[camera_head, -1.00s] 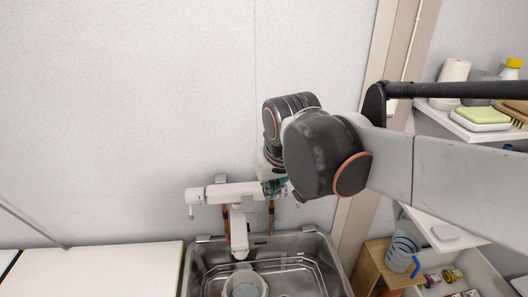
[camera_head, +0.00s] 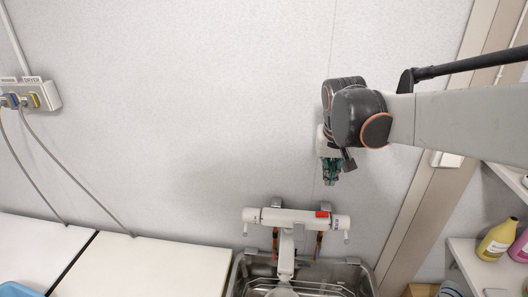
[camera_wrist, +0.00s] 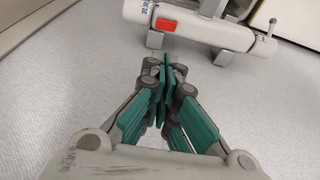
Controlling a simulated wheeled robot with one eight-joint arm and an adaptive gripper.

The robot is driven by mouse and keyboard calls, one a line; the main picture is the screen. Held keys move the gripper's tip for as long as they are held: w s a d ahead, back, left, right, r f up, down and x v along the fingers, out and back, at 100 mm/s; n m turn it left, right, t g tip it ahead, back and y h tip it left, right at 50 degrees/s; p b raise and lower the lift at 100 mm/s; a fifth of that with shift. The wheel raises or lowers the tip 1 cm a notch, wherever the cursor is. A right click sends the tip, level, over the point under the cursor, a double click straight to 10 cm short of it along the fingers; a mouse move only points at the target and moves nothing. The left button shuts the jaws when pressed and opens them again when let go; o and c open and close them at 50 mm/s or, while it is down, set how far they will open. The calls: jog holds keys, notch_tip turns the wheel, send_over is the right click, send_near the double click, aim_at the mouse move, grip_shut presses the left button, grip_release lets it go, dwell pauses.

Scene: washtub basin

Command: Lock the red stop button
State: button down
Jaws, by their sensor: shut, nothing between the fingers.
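The red stop button (camera_head: 322,214) sits on the right part of the white wall-mounted mixer tap (camera_head: 268,215). In the wrist view the red button (camera_wrist: 167,29) shows as a small red patch on the tap's white body (camera_wrist: 210,33), at the top of the picture. My gripper (camera_head: 332,183) is above the tap's right end in the head view, apart from it and from the button. In the wrist view my gripper's green-padded fingers (camera_wrist: 165,65) are together with nothing between them, and their tips point toward the tap.
The steel basin (camera_head: 240,272) lies below the tap. A white worktop (camera_head: 150,265) is at the left, with cables hanging from a wall socket (camera_head: 38,97). Shelves with a yellow bottle (camera_head: 496,240) stand at the right. The wall beside the gripper is bare.

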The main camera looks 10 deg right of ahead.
jog(key=b, duration=0.1)
send_near(325, 212)
jog(key=x, duration=0.2)
jog(key=w+x, duration=0.1)
jog(key=x, duration=0.2)
jog(key=shift+w+d, duration=0.15)
jog(key=shift+d, duration=0.05)
jog(key=shift+f, duration=0.55)
jog(key=shift+d+b, duration=0.1)
jog(key=shift+b, duration=0.2)
